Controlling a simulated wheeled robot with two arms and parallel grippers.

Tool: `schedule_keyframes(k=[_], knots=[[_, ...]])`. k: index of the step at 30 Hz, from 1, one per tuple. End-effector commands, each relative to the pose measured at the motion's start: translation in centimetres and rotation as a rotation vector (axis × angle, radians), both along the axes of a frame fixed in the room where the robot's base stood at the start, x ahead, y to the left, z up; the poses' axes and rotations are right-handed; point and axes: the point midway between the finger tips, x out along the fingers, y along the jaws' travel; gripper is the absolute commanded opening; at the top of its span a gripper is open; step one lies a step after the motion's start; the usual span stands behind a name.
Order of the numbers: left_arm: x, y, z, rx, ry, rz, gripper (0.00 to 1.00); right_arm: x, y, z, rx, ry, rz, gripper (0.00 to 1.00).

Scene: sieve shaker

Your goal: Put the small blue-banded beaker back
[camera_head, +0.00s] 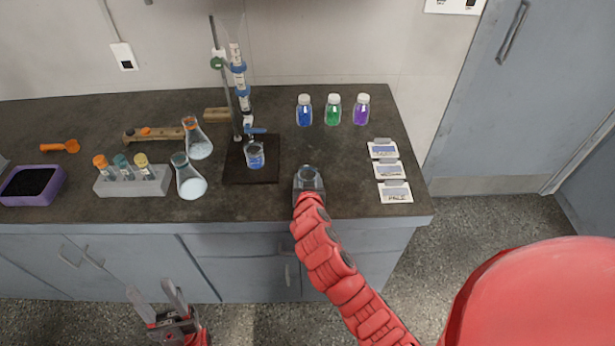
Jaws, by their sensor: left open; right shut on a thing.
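A small clear glass beaker (310,173) is at the counter's front, right of the burette stand. My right gripper (308,183) is shut on it, and the gripper and arm hide its lower part. I cannot make out a blue band on it or whether it touches the counter. Another beaker, with blue liquid (255,156), stands on the dark base of the burette stand (251,174). My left gripper (152,289) is open and empty, low in front of the cabinets and apart from everything on the counter.
Blue (304,112), green (333,112) and purple (361,112) bottles stand behind. Two flasks (190,182), a tube rack (130,181) and a purple tray (33,184) are left. Counter between bottles and held beaker is clear.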

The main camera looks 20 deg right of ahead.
Motion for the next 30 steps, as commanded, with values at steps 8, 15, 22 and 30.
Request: schedule_keyframes(k=[8,15,22,30], knots=[[0.0,0.0,-0.5,0.0,0.0,0.0,0.5,0.0,0.0,-0.3,0.001,-0.002,0.001,0.03],[0.0,0.0,-0.4,0.0,0.0,0.0,0.5,0.0,0.0,-0.2,0.0,-0.002,0.001,0.91],[0.0,0.0,-0.4,0.0,0.0,0.0,0.5,0.0,0.0,-0.2,0.0,-0.002,0.001,0.91],[0.0,0.0,-0.7,0.0,0.0,0.0,0.5,-1.3,0.5,0.5,-0.001,-0.005,0.004,0.91]])
